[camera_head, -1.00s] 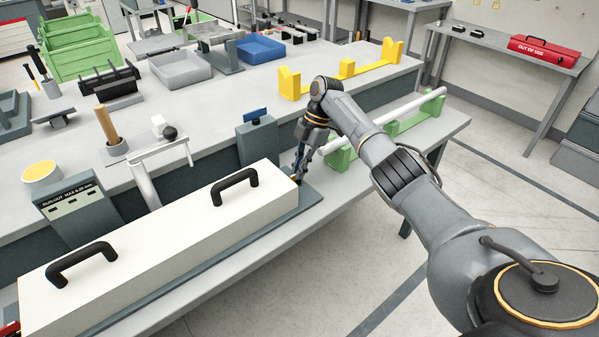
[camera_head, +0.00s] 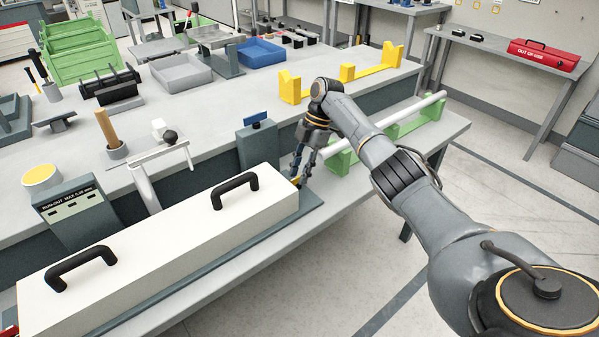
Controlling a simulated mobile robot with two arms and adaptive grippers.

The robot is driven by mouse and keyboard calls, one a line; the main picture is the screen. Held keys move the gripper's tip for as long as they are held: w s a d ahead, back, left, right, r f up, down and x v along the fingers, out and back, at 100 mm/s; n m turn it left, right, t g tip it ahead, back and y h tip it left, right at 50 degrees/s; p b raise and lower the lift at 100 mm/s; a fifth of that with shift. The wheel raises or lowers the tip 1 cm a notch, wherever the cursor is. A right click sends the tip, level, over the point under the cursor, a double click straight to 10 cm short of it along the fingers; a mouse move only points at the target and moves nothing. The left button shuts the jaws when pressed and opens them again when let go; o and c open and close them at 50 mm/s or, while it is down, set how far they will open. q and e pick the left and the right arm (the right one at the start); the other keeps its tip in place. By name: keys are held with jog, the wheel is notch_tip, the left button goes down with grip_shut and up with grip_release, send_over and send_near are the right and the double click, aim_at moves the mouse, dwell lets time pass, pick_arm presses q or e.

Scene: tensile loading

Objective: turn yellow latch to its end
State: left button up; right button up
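The yellow latch (camera_head: 296,181) shows as a small patch at the right end of the long white box (camera_head: 215,222), which has two black handles. My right gripper (camera_head: 299,177) reaches down to that end of the box, its fingertips right at the latch. The fingers partly cover the latch, so its angle cannot be made out. I cannot tell whether the fingers touch it or are closed on it. My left gripper is out of view.
A grey post with a blue tab (camera_head: 256,140) stands behind the box. Green supports carrying a pale bar (camera_head: 390,128) lie right of my gripper, behind my arm. A yellow bracket (camera_head: 372,70) stands on the bench. Open floor lies at the lower right.

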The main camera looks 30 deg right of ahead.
jog(key=v, duration=1.1)
jog(key=shift+r, duration=0.2)
jog(key=shift+d, duration=0.15)
